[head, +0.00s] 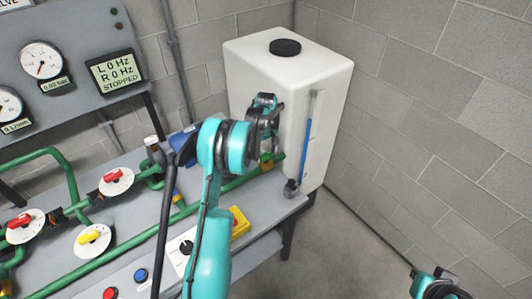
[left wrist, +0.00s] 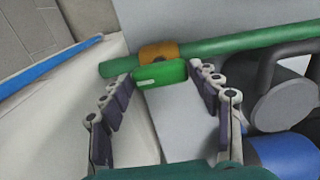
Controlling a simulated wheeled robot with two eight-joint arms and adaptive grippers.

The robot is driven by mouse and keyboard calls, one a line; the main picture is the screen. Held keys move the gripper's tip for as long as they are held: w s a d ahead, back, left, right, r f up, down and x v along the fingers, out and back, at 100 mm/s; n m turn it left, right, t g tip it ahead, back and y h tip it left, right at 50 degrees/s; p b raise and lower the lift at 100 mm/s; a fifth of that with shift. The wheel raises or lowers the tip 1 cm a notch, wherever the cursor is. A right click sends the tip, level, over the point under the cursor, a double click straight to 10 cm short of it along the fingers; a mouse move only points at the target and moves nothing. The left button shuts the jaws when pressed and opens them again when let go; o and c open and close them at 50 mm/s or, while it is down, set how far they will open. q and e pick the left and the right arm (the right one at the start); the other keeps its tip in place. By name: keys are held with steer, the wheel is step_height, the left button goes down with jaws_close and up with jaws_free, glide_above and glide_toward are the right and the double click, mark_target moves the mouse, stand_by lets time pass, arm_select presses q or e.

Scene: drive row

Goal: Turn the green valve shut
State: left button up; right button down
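The green valve's handle (left wrist: 160,74) is a short green bar in front of a brass valve body (left wrist: 158,52) on a green pipe. My right gripper (head: 440,286) is only partly visible at the lower right, apart from the bench.
A white tank (head: 285,75) with a blue level strip stands right behind the left gripper. Red-handled valves (head: 112,176) and a yellow-handled valve (head: 88,237) sit on the bench. A yellow box (head: 239,223) is near my left arm. The floor at right is clear.

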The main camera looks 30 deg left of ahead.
arm_select(q)
steer(key=c, duration=0.5)
steer(key=shift+m, duration=0.3)
steer(key=m, duration=0.3)
steer(key=shift+m, duration=0.3)
steer(key=m, duration=0.4)
steer(key=shift+m+p, duration=0.3)
steer(key=m, duration=0.9)
steer(key=shift+m, duration=0.3)
